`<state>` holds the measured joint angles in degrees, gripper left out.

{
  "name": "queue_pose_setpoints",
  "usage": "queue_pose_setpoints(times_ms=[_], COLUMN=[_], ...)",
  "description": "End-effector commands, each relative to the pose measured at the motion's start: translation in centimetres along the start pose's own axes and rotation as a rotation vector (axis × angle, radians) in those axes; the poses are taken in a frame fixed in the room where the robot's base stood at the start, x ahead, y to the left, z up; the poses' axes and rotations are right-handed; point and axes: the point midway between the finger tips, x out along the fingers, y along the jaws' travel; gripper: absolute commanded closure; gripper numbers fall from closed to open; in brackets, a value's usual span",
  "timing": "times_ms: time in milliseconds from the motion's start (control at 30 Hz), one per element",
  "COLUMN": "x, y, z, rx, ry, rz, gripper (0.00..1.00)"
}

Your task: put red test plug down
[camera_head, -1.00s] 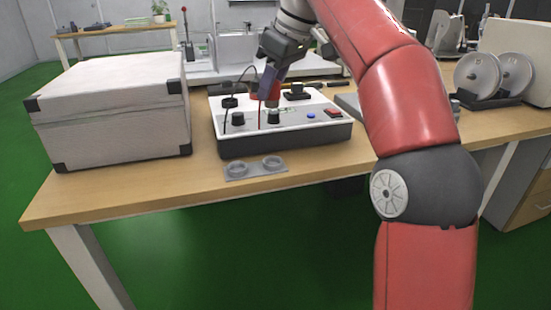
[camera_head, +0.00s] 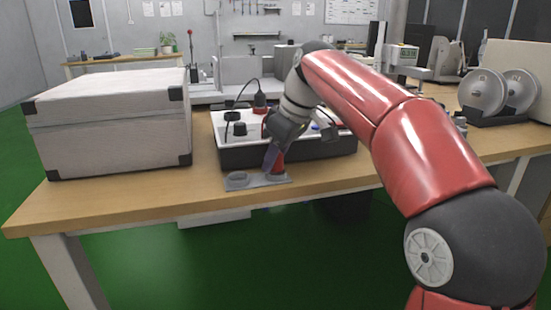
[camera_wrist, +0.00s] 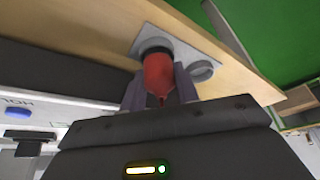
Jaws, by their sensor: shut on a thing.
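The red test plug (camera_head: 279,164) is held in my gripper (camera_head: 273,160), low over the front of the table. A grey holder plate (camera_head: 258,184) with two rings lies there. The plug's lower end is at the right ring; in the wrist view the red plug (camera_wrist: 158,76) lines up with one ring of the holder plate (camera_wrist: 144,35). I cannot tell how deep it sits. The other ring (camera_wrist: 200,70) is empty; it is the left ring (camera_head: 237,178) in the head view. My gripper fingers (camera_wrist: 158,92) close on both sides of the plug.
A white-topped test box (camera_head: 290,152) stands right behind the holder, with a black plug and cable (camera_head: 260,100) on it. A large grey case (camera_head: 110,125) stands at left. Reels (camera_head: 485,92) stand at right. The table's front edge is close to the holder.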

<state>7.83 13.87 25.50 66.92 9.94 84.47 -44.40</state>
Motion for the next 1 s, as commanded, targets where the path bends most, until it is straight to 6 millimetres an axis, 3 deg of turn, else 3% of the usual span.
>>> queue_pose_setpoints(times_ms=[200, 233, 400, 767, 1000], x=[0.3, 0.3, 0.3, -0.4, -5.0], y=[0.0, 0.0, 0.0, 0.0, 0.1], z=[0.1, 0.1, 0.1, -0.1, -0.2], rx=[0.0, 0.0, 0.0, 0.0, 0.0], ry=[-0.001, -0.001, -0.001, 0.0, 0.001], rz=[0.0, 0.0, -0.001, 0.0, 0.002], gripper=[0.93, 0.68, 0.48, 0.48, 0.48])
